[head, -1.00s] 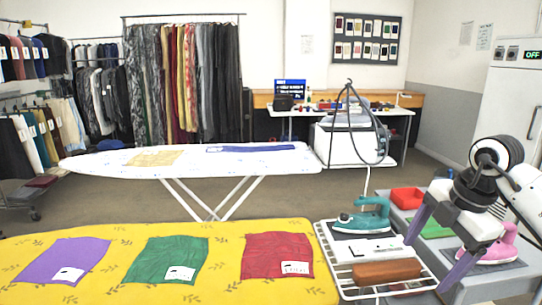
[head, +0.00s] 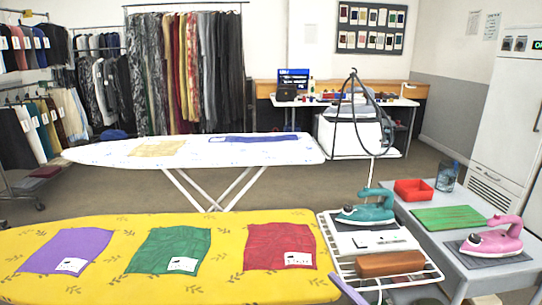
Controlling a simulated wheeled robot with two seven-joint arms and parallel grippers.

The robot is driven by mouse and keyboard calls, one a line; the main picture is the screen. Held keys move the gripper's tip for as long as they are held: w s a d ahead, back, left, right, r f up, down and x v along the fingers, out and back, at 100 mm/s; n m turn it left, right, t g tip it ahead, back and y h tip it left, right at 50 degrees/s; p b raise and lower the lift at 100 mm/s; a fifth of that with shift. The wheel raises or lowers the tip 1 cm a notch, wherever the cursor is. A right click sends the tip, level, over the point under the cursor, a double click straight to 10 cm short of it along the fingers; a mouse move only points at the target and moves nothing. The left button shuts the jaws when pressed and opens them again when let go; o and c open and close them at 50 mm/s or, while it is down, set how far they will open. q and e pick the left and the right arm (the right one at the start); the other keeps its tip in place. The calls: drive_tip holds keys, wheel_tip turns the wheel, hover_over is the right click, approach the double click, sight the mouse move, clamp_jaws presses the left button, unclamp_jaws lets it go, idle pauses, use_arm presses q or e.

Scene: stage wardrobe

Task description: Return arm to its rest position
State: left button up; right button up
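Only a slim purple-grey finger of what looks like my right gripper (head: 347,289) shows at the bottom edge of the head view. It points up and left beside the front left corner of the white wire rack (head: 432,277). Its other finger cannot be made out, so its opening is hidden. A small pale part, probably of my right arm, shows at the bottom edge further right. No held object shows. My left gripper is out of view.
A teal iron (head: 367,208) and brown block (head: 390,263) are on the rack. The grey table (head: 410,212) holds a red tray (head: 413,190), green board (head: 448,219), pink iron (head: 493,238) and dark cup (head: 447,175). The yellow board (head: 225,235) bears three cloths.

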drive_tip(key=s+d+f+m+g+h, duration=0.1)
drive_tip(key=s+d+f+m+h, duration=0.25)
drive_tip(key=f, duration=0.55)
drive_tip(key=s+d+f+m+g+h, duration=0.25)
drive_tip(key=s+f+m+h, duration=0.2)
drive_tip(key=f, duration=0.35)
drive_tip(key=s+f+m+g+h, duration=0.1)
drive_tip(key=s+f+g, duration=0.3)
drive_tip(key=s+f, duration=0.6)
drive_tip(key=s+d, duration=0.1)
drive_tip(key=s, duration=0.1)
drive_tip(key=shift+s+h, duration=0.3)
drive_tip(key=shift+s, duration=0.1)
